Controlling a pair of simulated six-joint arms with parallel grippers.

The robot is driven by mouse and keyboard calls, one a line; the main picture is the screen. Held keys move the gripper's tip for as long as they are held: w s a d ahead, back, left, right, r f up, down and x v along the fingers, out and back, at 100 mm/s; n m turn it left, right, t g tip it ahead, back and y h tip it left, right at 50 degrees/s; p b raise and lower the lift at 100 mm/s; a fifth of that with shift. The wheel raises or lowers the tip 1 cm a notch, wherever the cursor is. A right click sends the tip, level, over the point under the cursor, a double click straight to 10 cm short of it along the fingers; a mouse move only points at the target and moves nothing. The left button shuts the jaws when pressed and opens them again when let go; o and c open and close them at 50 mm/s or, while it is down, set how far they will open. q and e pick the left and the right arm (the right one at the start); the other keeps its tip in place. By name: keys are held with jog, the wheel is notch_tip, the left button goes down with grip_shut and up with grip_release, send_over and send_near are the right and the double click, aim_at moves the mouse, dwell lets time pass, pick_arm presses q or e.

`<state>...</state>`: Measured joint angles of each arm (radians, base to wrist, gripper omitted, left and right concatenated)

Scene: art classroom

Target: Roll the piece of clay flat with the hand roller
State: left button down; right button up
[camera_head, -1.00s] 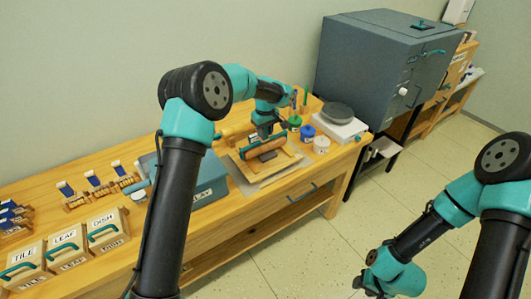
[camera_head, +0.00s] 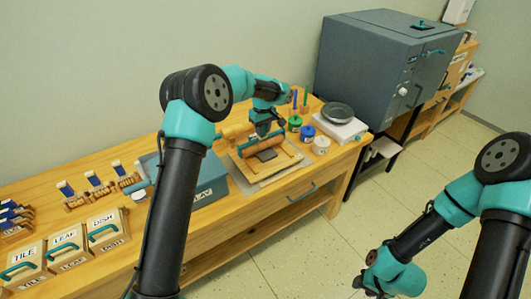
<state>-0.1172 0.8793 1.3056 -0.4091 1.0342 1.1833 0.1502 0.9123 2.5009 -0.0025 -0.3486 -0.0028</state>
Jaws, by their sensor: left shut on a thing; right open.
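The orange-brown hand roller (camera_head: 257,147) is in my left gripper (camera_head: 264,132), which is shut on it from above. The roller is over the wooden frame board (camera_head: 291,159) on the workbench. My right gripper (camera_head: 376,289) is open and empty, low over the floor at the bottom of the view.
Green (camera_head: 295,122), blue (camera_head: 307,132) and white (camera_head: 321,145) jars stand right of the board, beside a white scale (camera_head: 340,128). A large grey kiln (camera_head: 370,70) stands behind right.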

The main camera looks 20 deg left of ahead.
pick_arm(q)
jog(key=shift+s+d+f, duration=0.1)
jog(key=shift+f, duration=0.1)
jog(key=shift+s+d+r, duration=0.1)
jog(key=shift+s+d, duration=0.45)
jog(key=shift+d, duration=0.15)
jog(key=shift+r, duration=0.1)
